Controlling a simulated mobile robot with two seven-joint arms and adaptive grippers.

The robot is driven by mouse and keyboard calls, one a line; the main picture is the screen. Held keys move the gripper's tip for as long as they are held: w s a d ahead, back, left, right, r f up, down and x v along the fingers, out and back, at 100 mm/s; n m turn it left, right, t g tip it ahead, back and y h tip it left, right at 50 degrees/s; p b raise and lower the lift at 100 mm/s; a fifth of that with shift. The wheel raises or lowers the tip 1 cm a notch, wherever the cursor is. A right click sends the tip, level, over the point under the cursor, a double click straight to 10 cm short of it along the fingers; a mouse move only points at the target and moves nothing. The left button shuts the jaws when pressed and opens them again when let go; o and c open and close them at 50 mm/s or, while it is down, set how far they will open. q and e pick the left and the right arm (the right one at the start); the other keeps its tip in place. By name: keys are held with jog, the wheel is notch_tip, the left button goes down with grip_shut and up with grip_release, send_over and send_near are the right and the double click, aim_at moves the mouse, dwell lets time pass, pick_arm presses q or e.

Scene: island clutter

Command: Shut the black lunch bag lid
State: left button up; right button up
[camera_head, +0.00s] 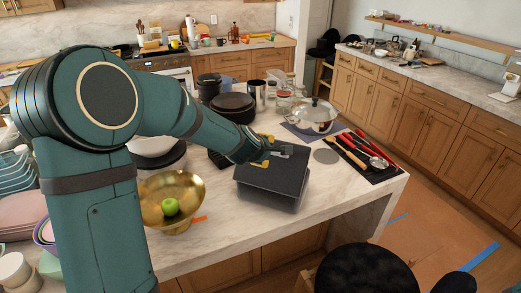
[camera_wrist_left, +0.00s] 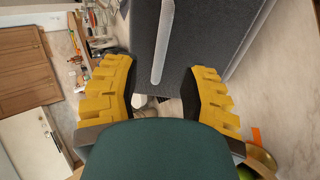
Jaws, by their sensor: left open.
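The black lunch bag (camera_head: 272,180) stands on the marble island, right of the golden bowl. Its dark top panel looks close to flat over the body; I cannot tell whether it is fully shut. My left gripper (camera_head: 264,150) is open at the bag's far upper edge, its yellow fingers spread apart. In the left wrist view the dark grey bag panel (camera_wrist_left: 200,45) with a light grey strip (camera_wrist_left: 162,45) lies ahead of the open gripper (camera_wrist_left: 165,92). Nothing is between the fingertips that I can make out. My right gripper is not in view.
A golden bowl (camera_head: 186,188) with a green apple (camera_head: 170,207) stands left of the bag. A steel pot (camera_head: 313,117) and dark pots (camera_head: 233,105) stand behind. A dark mat with utensils (camera_head: 378,163) lies right. Bare marble (camera_head: 325,195) shows between bag and edge.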

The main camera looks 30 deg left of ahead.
pick_arm(q)
jog(key=shift+v, duration=2.45)
